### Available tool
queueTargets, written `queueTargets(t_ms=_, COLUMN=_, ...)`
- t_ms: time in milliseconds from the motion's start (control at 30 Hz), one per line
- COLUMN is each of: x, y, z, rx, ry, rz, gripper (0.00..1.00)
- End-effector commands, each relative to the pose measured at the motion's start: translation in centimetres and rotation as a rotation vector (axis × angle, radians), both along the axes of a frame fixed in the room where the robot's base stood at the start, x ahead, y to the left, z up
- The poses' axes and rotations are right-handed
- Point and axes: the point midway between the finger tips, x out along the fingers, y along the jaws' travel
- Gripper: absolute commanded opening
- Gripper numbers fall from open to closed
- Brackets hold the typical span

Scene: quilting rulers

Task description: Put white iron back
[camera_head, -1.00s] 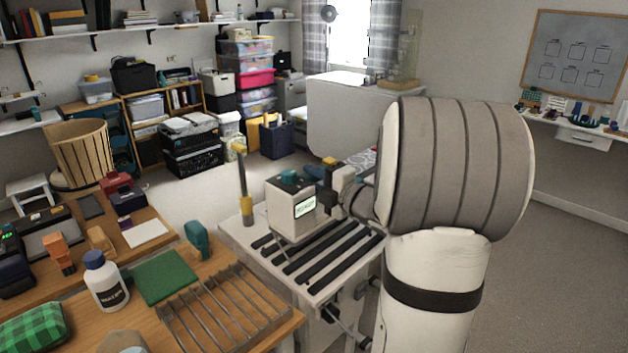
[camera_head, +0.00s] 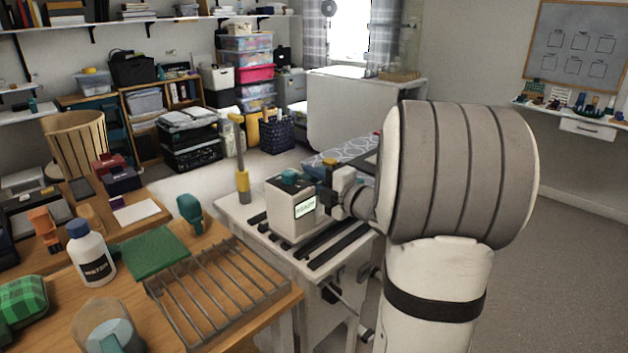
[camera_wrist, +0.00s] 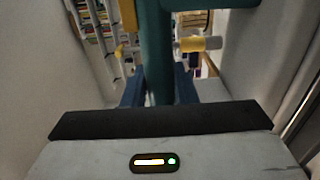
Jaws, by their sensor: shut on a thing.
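In the wrist view a teal upright part (camera_wrist: 158,50), which looks like the handle, stands between the dark blue fingers of my gripper (camera_wrist: 160,95). The exact contact is partly hidden.
A yellow-and-grey post (camera_head: 241,175) stands at the stand's back left. The wooden table (camera_head: 215,335) at left holds a wire rack (camera_head: 215,290), a green mat (camera_head: 152,252), a teal object (camera_head: 190,210) and a white bottle (camera_head: 90,253). Open floor lies at the right.

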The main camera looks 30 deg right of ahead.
Motion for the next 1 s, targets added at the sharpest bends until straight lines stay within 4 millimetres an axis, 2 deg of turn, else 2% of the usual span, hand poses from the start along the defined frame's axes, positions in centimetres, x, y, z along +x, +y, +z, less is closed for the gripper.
queueTargets(t_ms=1000, x=0.01, y=-0.08, z=-0.44, rx=-0.002, ry=-0.007, rz=-0.001, gripper=0.00)
